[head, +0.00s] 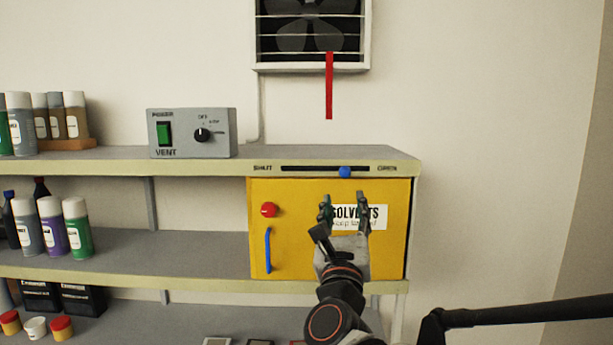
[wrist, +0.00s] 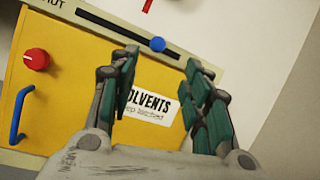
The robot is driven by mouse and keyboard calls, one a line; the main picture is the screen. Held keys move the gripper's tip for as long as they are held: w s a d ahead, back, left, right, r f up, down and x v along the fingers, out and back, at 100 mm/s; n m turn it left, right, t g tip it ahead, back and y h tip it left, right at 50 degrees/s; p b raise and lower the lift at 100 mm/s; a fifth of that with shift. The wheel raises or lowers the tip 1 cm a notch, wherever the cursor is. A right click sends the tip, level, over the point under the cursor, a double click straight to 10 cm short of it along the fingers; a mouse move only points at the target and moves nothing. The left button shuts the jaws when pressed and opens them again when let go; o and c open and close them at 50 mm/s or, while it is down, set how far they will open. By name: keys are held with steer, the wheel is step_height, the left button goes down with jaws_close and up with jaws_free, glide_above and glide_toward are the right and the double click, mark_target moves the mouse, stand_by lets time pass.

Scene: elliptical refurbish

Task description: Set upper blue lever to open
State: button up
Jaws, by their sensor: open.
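The upper blue lever is a round blue knob (head: 345,172) on a dark horizontal slot (head: 300,168) in the shelf edge, between the words SHUT at left and OPEN at right. The knob sits right of the slot's middle, a little short of its right end. It also shows in the wrist view (wrist: 157,44), beyond my fingertips and between them. My gripper (head: 344,197) is open and empty, in front of the yellow solvents cabinet (head: 304,215) and just below the knob in the head view. The fingers appear apart from the knob.
The cabinet carries a red knob (head: 269,210) and a blue vertical handle (head: 268,250). A grey vent box (head: 192,133) stands on the shelf above, left of a wall fan (head: 305,30) with a hanging red strip (head: 329,85). Cans and bottles fill the left shelves. The right wall is bare.

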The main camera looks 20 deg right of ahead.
mark_target(345, 175)
steer(key=p+x, duration=0.3)
steer(key=x, duration=1.1)
steer(key=shift+w+f, duration=0.15)
steer(key=shift+w, duration=0.05)
steer(key=shift+s, duration=0.1)
